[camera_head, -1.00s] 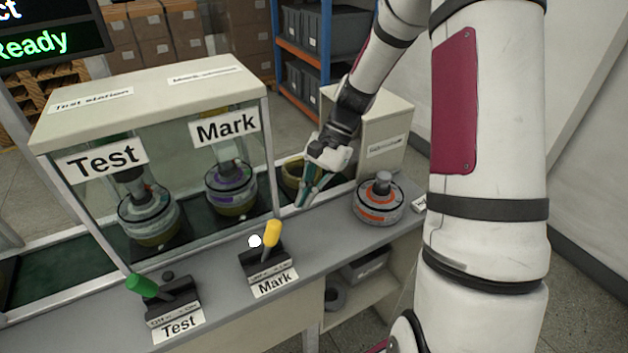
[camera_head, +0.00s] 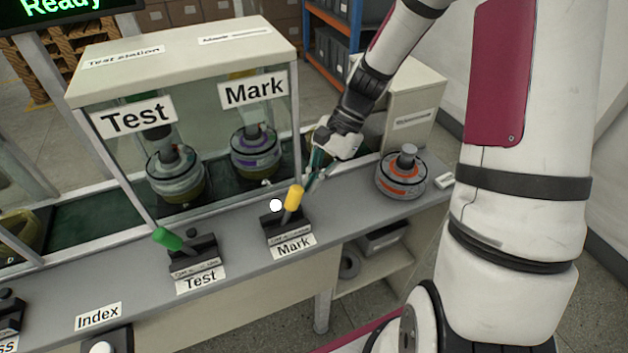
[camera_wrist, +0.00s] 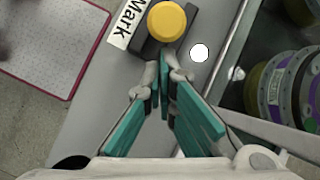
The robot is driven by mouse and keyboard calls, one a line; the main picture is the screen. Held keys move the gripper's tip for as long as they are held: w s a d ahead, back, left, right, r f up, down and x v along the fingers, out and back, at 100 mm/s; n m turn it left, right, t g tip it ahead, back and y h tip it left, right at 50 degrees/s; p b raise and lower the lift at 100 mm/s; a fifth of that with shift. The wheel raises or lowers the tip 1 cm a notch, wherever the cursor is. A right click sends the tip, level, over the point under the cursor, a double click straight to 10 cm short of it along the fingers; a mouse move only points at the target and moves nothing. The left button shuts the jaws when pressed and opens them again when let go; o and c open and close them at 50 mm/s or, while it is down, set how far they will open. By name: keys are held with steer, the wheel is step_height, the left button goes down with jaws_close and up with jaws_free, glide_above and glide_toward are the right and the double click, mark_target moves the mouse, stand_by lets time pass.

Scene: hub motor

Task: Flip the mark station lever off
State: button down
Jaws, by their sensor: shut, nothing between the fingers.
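The Mark lever (camera_head: 294,197) has a yellow handle on a dark base (camera_head: 284,222) above the "Mark" label (camera_head: 293,246). Its handle tilts up and slightly right in the head view. In the wrist view its round yellow knob (camera_wrist: 167,20) lies just beyond the fingertips. My gripper (camera_head: 309,188) is right beside the yellow handle, to its right in the head view. The teal fingers (camera_wrist: 166,76) are together at the tips and hold nothing. Whether they touch the lever cannot be told. A white round spot (camera_head: 275,205) shows left of the handle.
The green Test lever (camera_head: 168,239) stands to the left. The glass-fronted station (camera_head: 180,60) with two motors inside is behind the levers. An orange-ringed motor (camera_head: 401,173) sits on the grey counter to the right. A white button (camera_head: 102,348) is at the lower left.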

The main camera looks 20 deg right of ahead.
steer(key=shift+a+r+h+p, duration=0.45)
steer(key=shift+a+h+p, duration=0.05)
steer(key=shift+h, duration=0.1)
steer(key=a+h+p, duration=0.1)
steer(key=a+r+h+p, duration=0.1)
steer(key=shift+a+r+h, duration=0.25)
steer(key=shift+a+h, duration=0.05)
steer(key=shift+h, duration=0.1)
steer(key=shift+a+r+h+p, duration=0.2)
steer(key=shift+a+h+p, duration=0.45)
steer(key=shift+a, duration=0.3)
steer(key=shift+a+r+h+p, duration=0.15)
steer(key=shift+a+h+p, duration=0.4)
steer(key=shift+a+h, duration=0.3)
steer(key=shift+a, duration=0.15)
step_height(320, 180, up, 12)
steer(key=w, duration=0.1)
steer(key=shift+w+a, duration=0.2)
steer(key=shift+a, duration=0.15)
